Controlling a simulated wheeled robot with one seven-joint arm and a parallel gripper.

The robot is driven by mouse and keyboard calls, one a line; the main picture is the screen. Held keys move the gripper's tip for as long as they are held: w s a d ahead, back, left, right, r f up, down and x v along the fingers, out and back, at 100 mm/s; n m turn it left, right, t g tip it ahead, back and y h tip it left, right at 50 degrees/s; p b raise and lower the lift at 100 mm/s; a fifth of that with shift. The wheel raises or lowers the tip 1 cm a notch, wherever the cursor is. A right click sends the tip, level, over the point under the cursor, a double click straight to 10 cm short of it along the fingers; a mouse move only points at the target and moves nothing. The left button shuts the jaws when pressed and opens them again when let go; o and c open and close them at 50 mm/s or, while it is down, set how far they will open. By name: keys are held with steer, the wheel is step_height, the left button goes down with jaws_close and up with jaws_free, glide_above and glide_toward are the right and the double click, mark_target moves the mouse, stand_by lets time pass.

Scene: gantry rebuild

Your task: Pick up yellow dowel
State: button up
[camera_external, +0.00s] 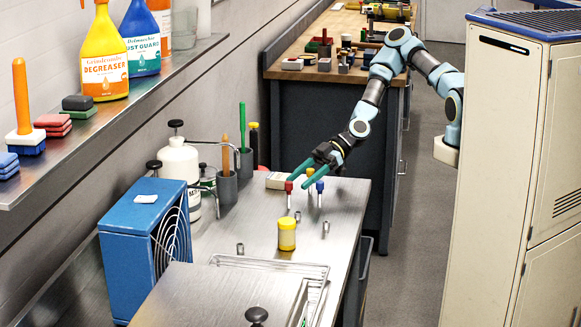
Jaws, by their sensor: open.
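A small yellow-topped piece (310,173), which looks like the yellow dowel, stands at the far end of the steel table. Its lower part is hidden behind a finger of my gripper. A red-topped piece (289,187) stands to its left and a blue-topped piece (320,187) to its right, both upright. My gripper (297,183) is open, with two long green fingers reaching down and left over this group. The yellow top appears between the fingers in the picture; I cannot tell the height or depth gap. I see nothing held.
A yellow jar (287,235) stands nearer on the steel table (262,213), with small metal cylinders around it. A pale box (276,181) lies behind the red-topped piece. A blue fan box (135,240), white bottle (178,165) and wire rack (270,263) are nearby. A beige cabinet (500,150) stands right.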

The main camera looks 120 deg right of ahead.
jaws_close()
stand_by(0.4)
